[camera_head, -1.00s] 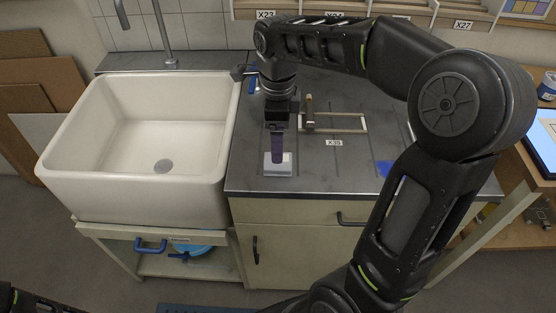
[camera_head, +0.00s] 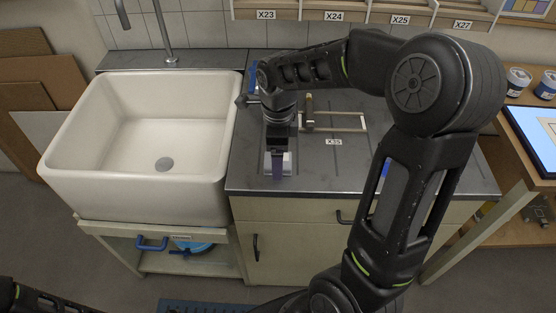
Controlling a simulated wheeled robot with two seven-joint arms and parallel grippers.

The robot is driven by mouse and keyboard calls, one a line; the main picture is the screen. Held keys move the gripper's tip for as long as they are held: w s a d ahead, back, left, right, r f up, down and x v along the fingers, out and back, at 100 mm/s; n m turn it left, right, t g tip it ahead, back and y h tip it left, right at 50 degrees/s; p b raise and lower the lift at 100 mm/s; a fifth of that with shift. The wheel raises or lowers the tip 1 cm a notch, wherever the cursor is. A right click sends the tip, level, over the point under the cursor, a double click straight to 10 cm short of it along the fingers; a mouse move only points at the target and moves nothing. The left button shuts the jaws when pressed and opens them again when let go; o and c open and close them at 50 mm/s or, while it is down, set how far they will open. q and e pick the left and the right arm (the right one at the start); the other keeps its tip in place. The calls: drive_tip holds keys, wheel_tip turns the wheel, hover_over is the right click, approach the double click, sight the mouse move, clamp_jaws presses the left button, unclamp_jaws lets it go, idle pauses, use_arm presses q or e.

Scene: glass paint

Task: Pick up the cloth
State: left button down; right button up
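A small pale folded piece (camera_head: 268,163), probably the cloth, lies on the dark worktop (camera_head: 245,178) near its front edge. My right gripper (camera_head: 279,178) points down over it, with a purple-grey finger covering its middle. The fingers are seen edge-on, so I cannot tell whether they are open or touch the piece. A blue patch (camera_head: 386,167) shows on the worktop, partly behind my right arm; what it is cannot be made out. My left arm shows only at the bottom left corner, and its gripper is out of view.
A white sink (camera_head: 110,185) with a tap (camera_head: 165,35) stands left of the worktop. A metal frame-like tool (camera_head: 340,121) lies behind the gripper, near the X35 label. A shelf (camera_head: 365,15) runs along the back. Cups (camera_head: 517,80) and a tablet-like panel (camera_head: 535,130) are at the right.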

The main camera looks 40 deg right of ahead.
drive_tip(key=shift+f, duration=0.45)
drive_tip(key=c, duration=1.5)
drive_tip(key=shift+o, duration=0.2)
drive_tip(key=shift+r, duration=0.1)
wheel_tip(320, 180, up, 10)
drive_tip(key=b, duration=0.1)
